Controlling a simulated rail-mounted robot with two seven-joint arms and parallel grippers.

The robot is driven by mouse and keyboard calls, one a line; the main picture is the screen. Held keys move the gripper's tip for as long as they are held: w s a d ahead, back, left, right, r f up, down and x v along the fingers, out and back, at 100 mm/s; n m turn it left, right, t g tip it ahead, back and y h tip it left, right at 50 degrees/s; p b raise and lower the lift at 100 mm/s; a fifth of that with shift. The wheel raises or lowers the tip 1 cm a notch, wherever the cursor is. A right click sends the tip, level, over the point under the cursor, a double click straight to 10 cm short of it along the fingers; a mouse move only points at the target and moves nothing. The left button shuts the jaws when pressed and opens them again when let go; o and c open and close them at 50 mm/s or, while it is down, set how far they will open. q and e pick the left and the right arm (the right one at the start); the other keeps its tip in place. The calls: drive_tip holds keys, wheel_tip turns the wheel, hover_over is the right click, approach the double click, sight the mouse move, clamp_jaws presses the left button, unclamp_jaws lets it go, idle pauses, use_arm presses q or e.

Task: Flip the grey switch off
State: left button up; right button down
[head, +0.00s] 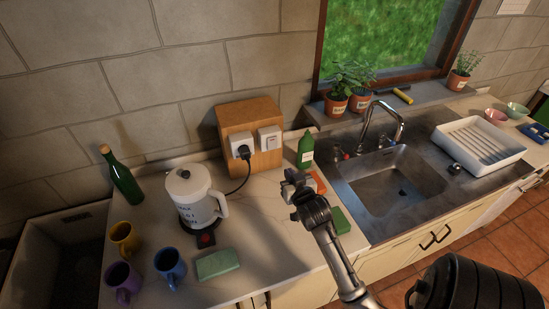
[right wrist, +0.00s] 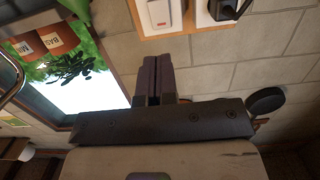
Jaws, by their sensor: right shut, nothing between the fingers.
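A pale switch (head: 269,138), white to light grey, is on the front of a wooden box (head: 236,112) on the counter, right of a socket with a black plug (head: 242,149). In the right wrist view, the switch (right wrist: 160,14) is at the top edge and partly cut off, with a small red mark on it. I cannot tell its on or off position. My right gripper (head: 290,180) is shut and empty, in front of the box, below and right of the switch and apart from it. Its fingers (right wrist: 163,62) point towards the switch. My left gripper is not in view.
A white kettle (head: 191,196), a green bottle (head: 122,177) and several mugs stand left of the box. A small green bottle (head: 306,150) stands close behind my right gripper. An orange sponge (head: 318,183) and a green one (head: 340,220) lie beside it. The sink (head: 395,190) is right.

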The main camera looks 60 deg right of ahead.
sight(272, 147)
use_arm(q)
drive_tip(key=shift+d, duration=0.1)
use_arm(e)
drive_tip(key=shift+d, duration=0.1)
drive_tip(key=x, duration=1.2)
drive_tip(key=shift+w+d, duration=0.2)
drive_tip(key=shift+w, duration=0.05)
drive_tip(key=shift+w+d+f, duration=0.1)
drive_tip(key=shift+w+d, duration=0.3)
drive_tip(key=shift+w, duration=0.1)
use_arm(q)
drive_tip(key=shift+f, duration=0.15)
